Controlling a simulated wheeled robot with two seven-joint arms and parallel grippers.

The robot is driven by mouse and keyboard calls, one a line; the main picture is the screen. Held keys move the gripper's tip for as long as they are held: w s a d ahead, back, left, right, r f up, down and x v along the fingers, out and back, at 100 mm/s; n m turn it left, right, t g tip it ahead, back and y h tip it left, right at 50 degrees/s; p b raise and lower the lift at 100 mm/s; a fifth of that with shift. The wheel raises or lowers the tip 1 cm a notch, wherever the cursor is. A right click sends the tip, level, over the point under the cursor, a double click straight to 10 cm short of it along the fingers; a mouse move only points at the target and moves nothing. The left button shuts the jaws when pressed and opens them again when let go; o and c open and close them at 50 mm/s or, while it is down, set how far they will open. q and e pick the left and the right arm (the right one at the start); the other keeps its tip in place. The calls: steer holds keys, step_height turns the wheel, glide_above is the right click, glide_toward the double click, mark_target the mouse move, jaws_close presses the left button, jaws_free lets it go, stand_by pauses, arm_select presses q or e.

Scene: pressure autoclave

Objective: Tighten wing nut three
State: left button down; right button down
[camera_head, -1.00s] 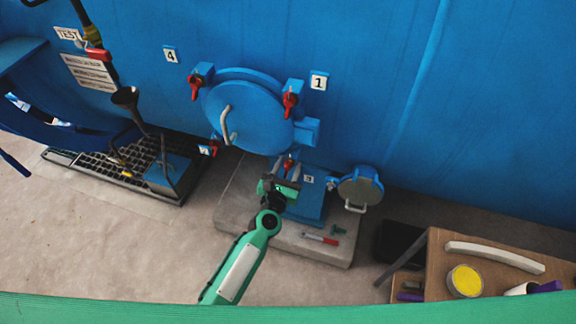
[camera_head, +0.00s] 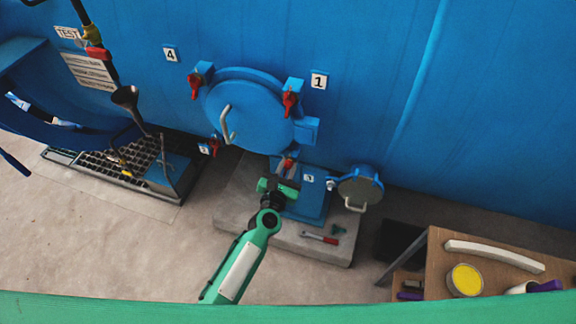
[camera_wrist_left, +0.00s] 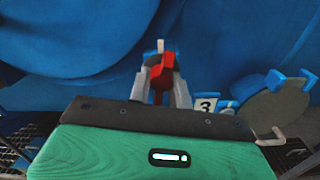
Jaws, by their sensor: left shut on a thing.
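Wing nut three is red (camera_wrist_left: 163,77) and sits at the lower edge of the round blue autoclave door (camera_head: 248,118), beside the label "3" (camera_head: 308,178). It also shows small in the head view (camera_head: 289,164). My left gripper (camera_head: 284,176) reaches up to it from below. In the left wrist view the two grey fingers (camera_wrist_left: 160,88) stand on either side of the red nut and are shut on it. The black-and-grey bolt end shows just above the nut. My right gripper is not in view.
Other red wing nuts sit at labels "4" (camera_head: 195,86) and "1" (camera_head: 290,102), with one more at lower left (camera_head: 214,146). A small round hatch (camera_head: 360,187) is right of the gripper.

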arm_select(q)
steer(key=m, duration=0.4)
steer(key=shift+a, duration=0.15)
steer(key=m, duration=0.4)
steer(key=shift+a+r+m+p, duration=0.1)
steer(key=shift+r+m+p, duration=0.05)
steer(key=shift+m+p, duration=0.2)
steer(key=m, duration=0.4)
steer(key=shift+r+m+p, duration=0.15)
steer(key=shift+m+p, duration=0.2)
steer(key=m+p, duration=0.1)
steer(key=m, duration=0.3)
steer(key=shift+r, duration=0.15)
steer(key=m+p, duration=0.1)
steer(key=m, duration=0.4)
steer(key=shift+r, duration=0.1)
steer(key=m, duration=0.3)
steer(key=shift+m, duration=0.3)
steer(key=m, duration=0.1)
steer(key=m+p, duration=0.1)
steer(key=m, duration=0.1)
steer(key=shift+d+r+m, duration=0.1)
steer(key=shift+d+m, duration=0.1)
steer(key=shift+m, duration=0.1)
steer(key=shift+s+d+m, duration=0.1)
steer(key=shift+m, duration=1.8)
